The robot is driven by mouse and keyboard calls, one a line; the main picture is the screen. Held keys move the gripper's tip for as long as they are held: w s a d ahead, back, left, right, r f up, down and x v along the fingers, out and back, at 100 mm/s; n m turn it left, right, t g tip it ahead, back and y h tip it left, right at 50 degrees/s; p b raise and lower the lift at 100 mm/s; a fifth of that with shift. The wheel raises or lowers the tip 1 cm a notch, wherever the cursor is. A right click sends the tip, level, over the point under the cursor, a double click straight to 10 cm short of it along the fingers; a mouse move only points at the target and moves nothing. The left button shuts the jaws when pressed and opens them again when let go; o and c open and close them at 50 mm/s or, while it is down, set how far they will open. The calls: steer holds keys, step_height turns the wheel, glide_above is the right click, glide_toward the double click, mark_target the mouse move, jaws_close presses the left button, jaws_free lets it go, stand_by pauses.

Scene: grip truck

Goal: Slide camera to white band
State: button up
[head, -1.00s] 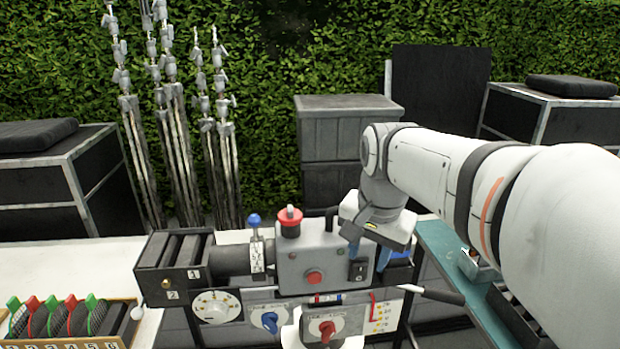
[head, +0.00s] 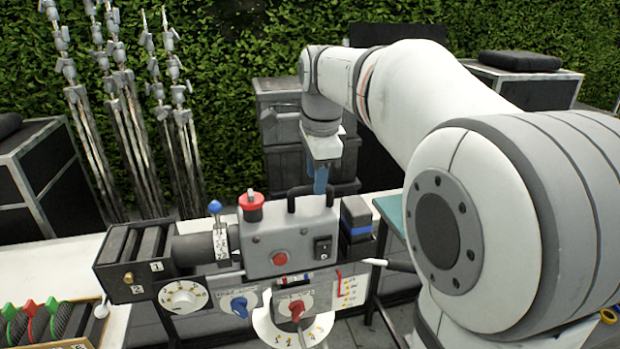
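The camera (head: 295,243) is a grey box with a black top handle (head: 312,192), a red knob on top, and a red button and black switch on its side. Its dark lens barrel points left to a black box with slots. My gripper (head: 320,182) points down with blue fingers, above or behind the handle. It seems to hold nothing, and its finger gap is not clear.
A black block with a blue band (head: 356,217) sits at the camera's right end. A panel with a white dial (head: 183,297), blue knob and red knob is below. Light stands (head: 125,120) and dark cases stand behind.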

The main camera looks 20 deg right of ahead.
steer(key=shift+w+f, duration=0.15)
steer(key=shift+f, duration=0.6)
jaws_close()
